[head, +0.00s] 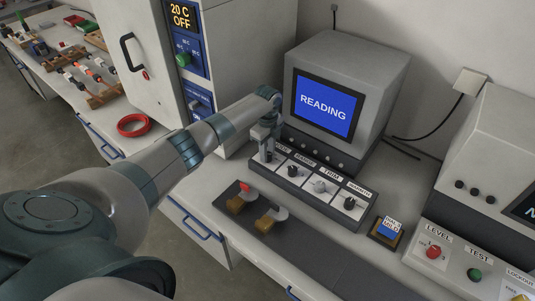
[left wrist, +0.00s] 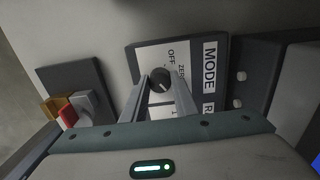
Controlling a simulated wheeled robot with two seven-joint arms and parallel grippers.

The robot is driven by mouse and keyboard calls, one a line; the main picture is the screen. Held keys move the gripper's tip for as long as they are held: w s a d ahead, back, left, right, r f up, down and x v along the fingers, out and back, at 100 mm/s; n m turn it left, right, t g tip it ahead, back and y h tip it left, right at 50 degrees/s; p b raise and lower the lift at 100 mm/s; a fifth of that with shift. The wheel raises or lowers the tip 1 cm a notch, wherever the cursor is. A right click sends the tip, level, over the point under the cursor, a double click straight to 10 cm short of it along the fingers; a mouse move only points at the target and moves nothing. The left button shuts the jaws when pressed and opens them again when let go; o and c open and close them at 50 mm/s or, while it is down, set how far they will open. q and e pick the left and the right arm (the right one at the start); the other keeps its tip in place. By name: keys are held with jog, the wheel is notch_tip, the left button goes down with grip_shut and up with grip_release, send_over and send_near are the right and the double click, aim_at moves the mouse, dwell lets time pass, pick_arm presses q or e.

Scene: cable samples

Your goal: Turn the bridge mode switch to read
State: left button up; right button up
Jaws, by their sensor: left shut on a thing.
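The bridge (head: 345,90) is a grey box at the centre of the head view, with a blue screen (head: 325,106) that says READING. Its switch panel (head: 305,195) lies in front, with several knobs. My left gripper (head: 267,155) comes down over the panel's left end. In the left wrist view my fingertips (left wrist: 161,88) are shut on the dark round mode switch (left wrist: 160,76). Its plate shows MODE, OFF and ZERO; other lettering is cut off or covered by my fingers. The knob's pointing direction is unclear. My right gripper is out of view.
A dark mat (head: 298,236) in front bears two clamp-like pieces (head: 271,218). A blue-faced block (head: 387,231) stands right of the panel. A red ring (head: 133,125) lies left, near a tall oven (head: 165,55). Another instrument (head: 490,165) stands at right.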

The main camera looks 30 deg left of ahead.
pick_arm(q)
jog(key=shift+r+m, duration=0.1)
jog(key=shift+m, duration=0.3)
jog(key=o, duration=1.1)
jog(key=shift+c, duration=0.2)
notch_tip(320, 180, up, 17)
jog(key=b, duration=0.4)
jog(key=shift+r, duration=0.2)
jog(key=shift+s+f, duration=0.1)
